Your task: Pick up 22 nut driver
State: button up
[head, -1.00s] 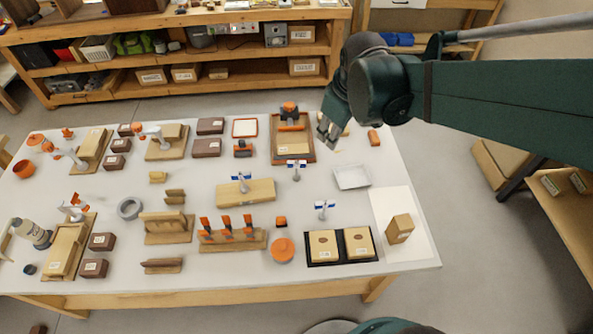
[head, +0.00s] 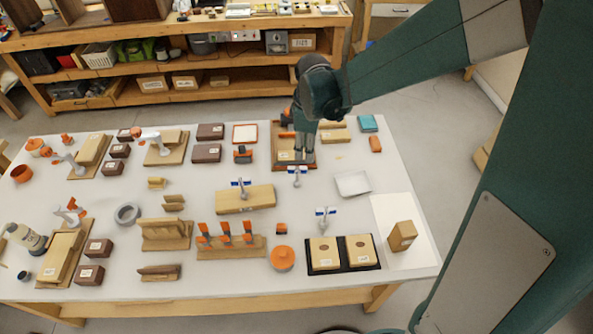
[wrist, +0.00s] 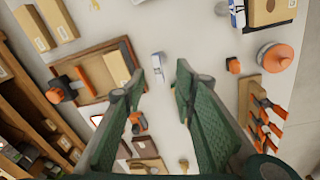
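Several upright grey tools with blue-and-white tops stand on the bench; no readable mark tells which is the 22 nut driver. One such tool (head: 297,177) stands just in front of the wooden tray; it also shows in the wrist view (wrist: 158,68), ahead between my fingertips. Another tool (head: 242,188) is at the long wooden block, and a third (head: 323,218) stands behind the black tray. My gripper (head: 304,157) points down over the wooden tray's right part, behind the first tool. In the wrist view its fingers (wrist: 164,80) are spread, with nothing between them.
The wooden tray (head: 279,152) lies close to the gripper. The long wooden block (head: 262,195), orange-topped clamp rack (head: 255,246), orange pot (head: 283,258) and black tray (head: 374,262) stand nearer the front. A white dish (head: 353,183) is right of the first tool.

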aim_at(297, 167)
jog(key=w+a+f+n, duration=0.1)
jog(key=f, duration=0.1)
jog(key=a+f, duration=0.1)
jog(key=f, duration=0.2)
jog(key=w+a+f+n+g, duration=0.1)
jog(key=f, duration=0.1)
jog(key=shift+w+f+n+b, duration=0.3)
jog(key=shift+w+f+b, duration=0.05)
jog(key=shift+f, duration=1.25)
jog(key=shift+f, duration=0.15)
jog(key=shift+s+d+f+b, duration=0.15)
jog(key=shift+f+b, duration=0.35)
jog(key=shift+f, duration=1.95)
grip_shut()
